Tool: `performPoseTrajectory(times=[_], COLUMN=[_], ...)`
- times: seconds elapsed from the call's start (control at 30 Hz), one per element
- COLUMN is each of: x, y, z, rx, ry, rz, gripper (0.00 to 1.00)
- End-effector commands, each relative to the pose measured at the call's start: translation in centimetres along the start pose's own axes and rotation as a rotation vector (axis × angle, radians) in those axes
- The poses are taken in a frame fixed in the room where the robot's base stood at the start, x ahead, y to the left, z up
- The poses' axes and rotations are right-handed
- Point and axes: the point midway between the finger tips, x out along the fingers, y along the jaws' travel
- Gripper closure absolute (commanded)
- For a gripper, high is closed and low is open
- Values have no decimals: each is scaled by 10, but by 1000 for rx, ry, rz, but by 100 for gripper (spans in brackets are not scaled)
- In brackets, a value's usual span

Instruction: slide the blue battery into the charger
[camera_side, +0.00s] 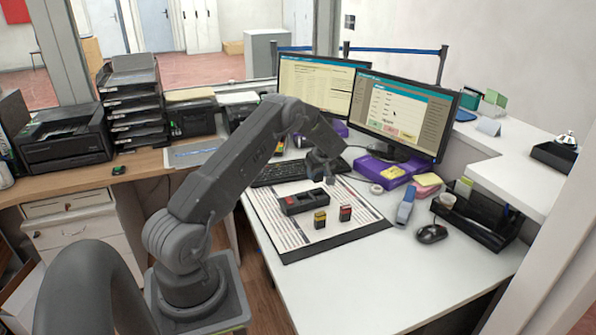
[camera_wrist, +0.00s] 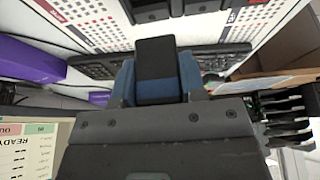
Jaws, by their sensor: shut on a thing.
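The battery (camera_wrist: 157,68), dark with a blue band, is held between the fingers of my gripper (camera_wrist: 157,85) in the wrist view. In the side view my gripper (camera_side: 322,172) is above the back right of the mat, just behind the charger, and the battery is too small to make out clearly there. The black charger (camera_side: 303,203) lies on the mat with a red piece at its left end. Part of it shows at the top of the wrist view (camera_wrist: 172,9), apart from the battery. Its slots are hard to see.
A yellow-and-black battery (camera_side: 320,220) and a red-and-black one (camera_side: 346,213) stand on the printed mat (camera_side: 290,243) in front of the charger. A keyboard (camera_side: 276,172) and monitors (camera_side: 405,112) are behind. A mouse (camera_side: 432,234) is at right. The front desk is clear.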

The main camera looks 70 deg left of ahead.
Motion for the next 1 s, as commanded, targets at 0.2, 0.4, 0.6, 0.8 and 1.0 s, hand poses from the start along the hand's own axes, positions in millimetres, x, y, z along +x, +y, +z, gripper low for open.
performPoseTrajectory(times=[0.2, 0.4, 0.6, 0.8, 1.0], x=[4, 15, 29, 35, 35], y=[7, 6, 6, 6, 6], z=[6, 10, 16, 18, 18], rx=[6, 6, 6, 4, 4], ry=[1, 1, 2, 3, 3], rz=[2, 2, 3, 5, 5], gripper=[88, 88, 88, 88, 88])
